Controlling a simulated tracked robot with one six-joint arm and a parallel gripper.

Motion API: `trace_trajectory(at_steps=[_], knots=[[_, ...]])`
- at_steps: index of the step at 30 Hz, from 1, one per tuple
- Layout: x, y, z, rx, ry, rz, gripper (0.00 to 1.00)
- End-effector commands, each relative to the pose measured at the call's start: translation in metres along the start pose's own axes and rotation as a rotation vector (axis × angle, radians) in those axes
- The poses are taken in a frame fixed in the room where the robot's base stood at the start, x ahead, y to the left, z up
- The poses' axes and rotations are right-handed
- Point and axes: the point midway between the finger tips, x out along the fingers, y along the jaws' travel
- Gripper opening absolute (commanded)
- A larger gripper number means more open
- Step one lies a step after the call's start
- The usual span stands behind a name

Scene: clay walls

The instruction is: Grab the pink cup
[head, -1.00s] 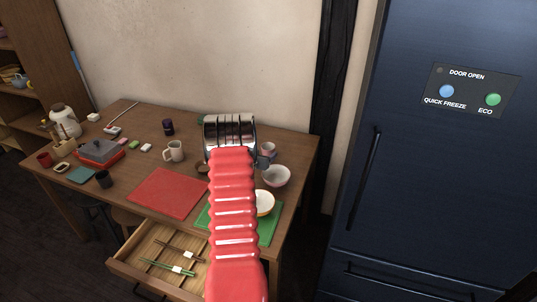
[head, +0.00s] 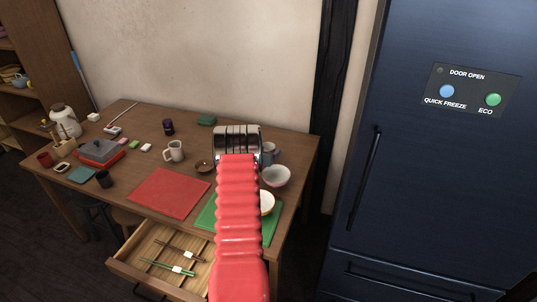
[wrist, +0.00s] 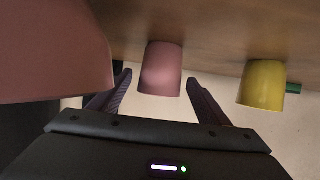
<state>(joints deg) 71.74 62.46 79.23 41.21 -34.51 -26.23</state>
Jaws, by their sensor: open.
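The pink cup (wrist: 161,70) shows in the middle of the wrist view, which looks upside down, with the wooden table at the top and the pale wall below. My gripper (wrist: 160,77) is open, with one dark finger on each side of the cup in the picture. I cannot tell whether the cup is fully between the fingers or just beyond them; no contact shows. In the head view my gripper (head: 237,132) is over the back right of the table and hides what stands behind it.
In the wrist view a yellow cup (wrist: 263,84) stands to the right, and a large pinkish thing fills the left. In the head view a mug (head: 269,153) and a pale bowl (head: 275,176) are close right of my gripper. A small brown bowl (head: 204,166) is left.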

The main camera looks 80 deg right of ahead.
Motion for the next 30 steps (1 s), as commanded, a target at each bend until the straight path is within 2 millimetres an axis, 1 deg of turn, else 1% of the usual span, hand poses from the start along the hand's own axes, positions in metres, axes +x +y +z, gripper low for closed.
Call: trace_trajectory(at_steps=[5,23,30], knots=[[-0.0001,0.0,0.0,0.0,0.0,0.0,0.69],[-0.0001,0.0,0.0001,0.0,0.0,0.0,0.27],[-0.0003,-0.0001,-0.0008,0.0,0.001,0.0,0.26]])
